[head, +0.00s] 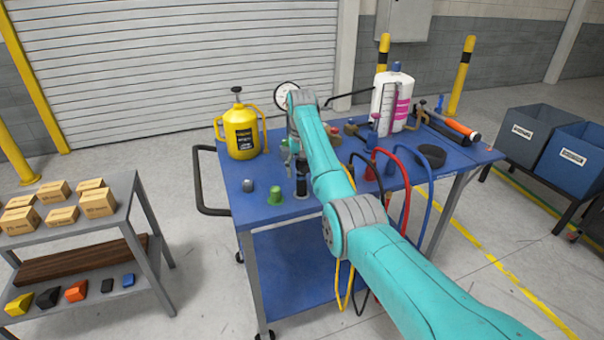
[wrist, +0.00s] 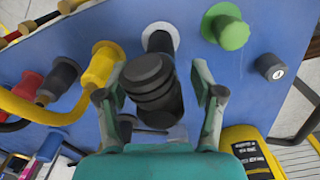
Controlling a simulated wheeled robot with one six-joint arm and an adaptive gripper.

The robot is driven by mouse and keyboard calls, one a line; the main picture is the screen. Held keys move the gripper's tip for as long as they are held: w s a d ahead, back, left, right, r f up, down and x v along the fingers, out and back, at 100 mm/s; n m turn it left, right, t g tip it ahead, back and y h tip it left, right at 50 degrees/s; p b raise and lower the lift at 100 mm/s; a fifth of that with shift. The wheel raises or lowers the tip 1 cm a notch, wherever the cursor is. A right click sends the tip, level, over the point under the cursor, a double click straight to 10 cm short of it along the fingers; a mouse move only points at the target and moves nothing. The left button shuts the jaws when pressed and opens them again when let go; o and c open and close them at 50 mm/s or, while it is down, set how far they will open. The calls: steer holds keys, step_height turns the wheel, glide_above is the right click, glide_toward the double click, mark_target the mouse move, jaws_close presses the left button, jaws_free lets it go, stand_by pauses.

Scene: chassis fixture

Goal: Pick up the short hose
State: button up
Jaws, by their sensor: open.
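My gripper (wrist: 160,88) is open, with its two fingers on either side of a black ribbed cylindrical piece (wrist: 152,85) in the wrist view. I cannot tell whether the fingers touch it. The black piece (head: 301,176) also shows in the head view, below the end of my arm. A yellow hose (wrist: 48,112) with a yellow end fitting lies to the left in the wrist view. In the head view, a red hose (head: 406,190) and a blue hose (head: 430,205) loop over the table's front edge. I cannot tell which one is the short hose.
On the blue table (head: 262,208) stand a green knob (head: 275,197), a grey knob (head: 248,186), a yellow jug (head: 240,133), a white bottle (head: 392,100) and a black ring (head: 432,156). Small fittings crowd the right side.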

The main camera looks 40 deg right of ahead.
steer(key=shift+f, duration=0.75)
jaws_close()
steer(key=shift+r, duration=0.1)
step_height(320, 180, up, 10)
steer(key=shift+f, duration=0.1)
steer(key=shift+w+a, duration=0.1)
